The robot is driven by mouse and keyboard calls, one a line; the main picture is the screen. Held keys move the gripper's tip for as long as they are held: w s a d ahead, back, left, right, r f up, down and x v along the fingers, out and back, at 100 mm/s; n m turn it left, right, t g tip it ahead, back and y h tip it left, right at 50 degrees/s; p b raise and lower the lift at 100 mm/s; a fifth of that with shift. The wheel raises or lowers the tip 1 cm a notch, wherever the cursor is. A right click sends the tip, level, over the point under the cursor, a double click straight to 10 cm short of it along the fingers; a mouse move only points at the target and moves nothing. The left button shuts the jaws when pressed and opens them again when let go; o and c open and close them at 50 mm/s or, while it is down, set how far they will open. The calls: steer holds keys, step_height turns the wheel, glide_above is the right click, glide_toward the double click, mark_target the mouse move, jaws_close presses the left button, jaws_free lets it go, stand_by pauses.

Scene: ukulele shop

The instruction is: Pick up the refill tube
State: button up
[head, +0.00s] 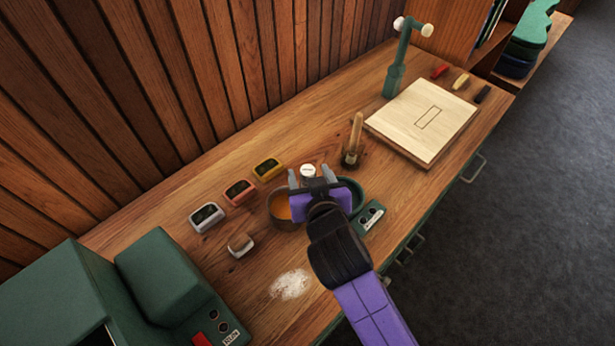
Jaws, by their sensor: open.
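My gripper (309,179) is open above the workbench, its two grey fingers spread and pointing toward the back wall. A small white round-topped object (308,170) shows between the fingertips. It may be the refill tube, but most of it is hidden behind my gripper, and I cannot tell whether the fingers touch it. An orange-lined bowl (281,207) and a dark green dish (354,194) lie partly hidden on either side of my gripper.
A brush-like wooden handle (356,131) stands in a dark holder behind right. Grey, red and yellow boxes (239,191) line the back. A green machine (165,275) fills the left end. White powder (290,284) lies in front.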

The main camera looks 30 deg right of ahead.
mark_target(305, 166)
steer(key=p+x, duration=0.1)
steer(key=x, duration=0.3)
steer(key=shift+w+f, duration=0.25)
steer(key=shift+w, duration=0.1)
steer(key=shift+c, duration=0.2)
jaws_close()
steer(key=shift+r, duration=0.1)
